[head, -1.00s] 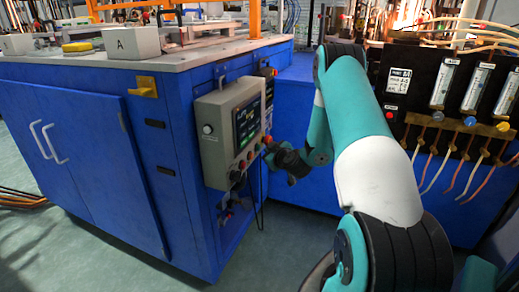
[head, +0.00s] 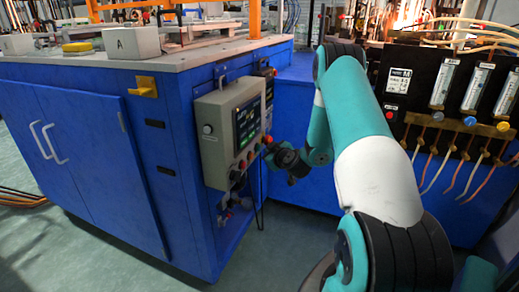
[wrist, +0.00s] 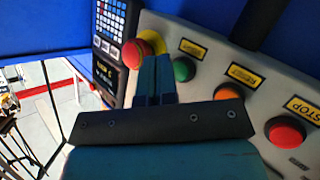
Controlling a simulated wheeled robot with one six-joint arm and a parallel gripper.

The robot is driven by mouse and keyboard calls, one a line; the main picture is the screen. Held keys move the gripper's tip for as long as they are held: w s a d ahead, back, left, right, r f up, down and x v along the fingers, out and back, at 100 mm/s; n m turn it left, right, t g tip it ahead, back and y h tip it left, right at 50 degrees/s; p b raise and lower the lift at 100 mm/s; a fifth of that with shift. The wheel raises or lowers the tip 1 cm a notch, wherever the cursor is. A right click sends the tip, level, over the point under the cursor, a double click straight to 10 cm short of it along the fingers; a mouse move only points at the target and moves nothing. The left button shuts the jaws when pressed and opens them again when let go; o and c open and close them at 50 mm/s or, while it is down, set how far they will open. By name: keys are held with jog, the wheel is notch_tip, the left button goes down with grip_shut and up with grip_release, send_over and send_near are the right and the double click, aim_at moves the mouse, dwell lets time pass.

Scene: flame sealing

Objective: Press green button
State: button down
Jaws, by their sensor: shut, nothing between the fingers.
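The green button (wrist: 184,69) sits on the grey control panel in the wrist view, partly beside the fingers. My gripper (wrist: 156,62) is shut and empty, its two blue fingers side by side just left of the green button in the picture. I cannot tell whether they touch the panel. In the head view the control panel (head: 215,145) is on the blue cabinet's corner, and my gripper's dark body (head: 288,158) is close to its right edge. The green button cannot be made out in the head view.
A red mushroom button (wrist: 133,54) with a yellow collar is left of the fingers. An orange button (wrist: 227,92) and a red button (wrist: 285,132) by a STOP label lie to the right. A dark knob-like part (wrist: 262,22) stands out above the panel.

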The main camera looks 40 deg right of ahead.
jog(key=shift+w+a, duration=0.15)
jog(key=shift+w, duration=0.25)
